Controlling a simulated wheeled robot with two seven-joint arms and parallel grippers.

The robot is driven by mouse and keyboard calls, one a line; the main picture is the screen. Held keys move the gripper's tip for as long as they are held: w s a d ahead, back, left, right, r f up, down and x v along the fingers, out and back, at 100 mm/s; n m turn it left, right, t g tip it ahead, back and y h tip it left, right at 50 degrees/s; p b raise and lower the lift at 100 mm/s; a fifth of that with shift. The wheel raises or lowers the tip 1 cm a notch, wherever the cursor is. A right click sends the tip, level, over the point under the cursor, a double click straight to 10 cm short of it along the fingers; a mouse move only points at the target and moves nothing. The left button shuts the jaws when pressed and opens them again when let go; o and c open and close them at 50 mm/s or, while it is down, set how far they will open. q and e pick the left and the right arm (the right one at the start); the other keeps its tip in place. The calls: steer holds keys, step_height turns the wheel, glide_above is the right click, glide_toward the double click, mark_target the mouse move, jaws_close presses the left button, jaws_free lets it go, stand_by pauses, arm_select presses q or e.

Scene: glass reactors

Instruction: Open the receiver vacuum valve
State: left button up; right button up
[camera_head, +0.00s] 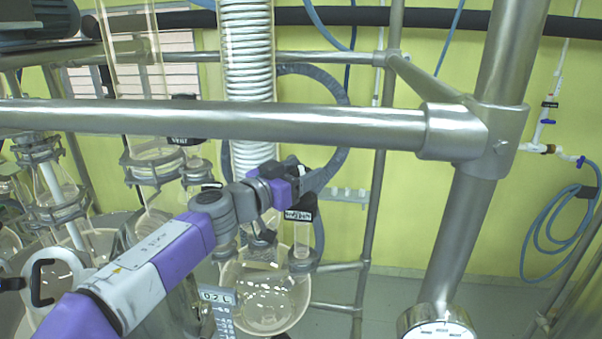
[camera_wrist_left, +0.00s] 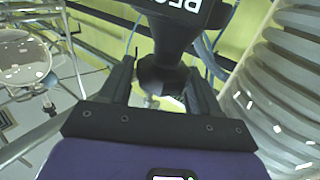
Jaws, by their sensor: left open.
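My left gripper (camera_head: 306,186) reaches in from the left, past the coiled glass column. A black valve handle with a white-lettered label (camera_head: 299,214) is right at its fingers. In the left wrist view the same black valve handle (camera_wrist_left: 182,14), its lettering upside down and partly cut off, has its dark stem between the two open fingers (camera_wrist_left: 160,78). I cannot tell whether either finger touches it. The round glass receiver flask (camera_head: 266,296) hangs below the gripper in the head view. My right gripper is not in view.
A thick steel rail (camera_head: 220,120) crosses in front of and above my left arm. The coiled glass column (camera_head: 248,55) stands close by and fills the right of the wrist view (camera_wrist_left: 285,95). A pressure gauge (camera_head: 437,327) is at the bottom right.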

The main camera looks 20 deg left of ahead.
arm_select(q)
steer(key=shift+w+f, duration=0.15)
steer(key=shift+w, duration=0.05)
steer(key=c, duration=0.7)
steer(key=shift+o, duration=0.2)
steer(key=shift+n+y, duration=0.3)
steer(key=shift+y, duration=0.2)
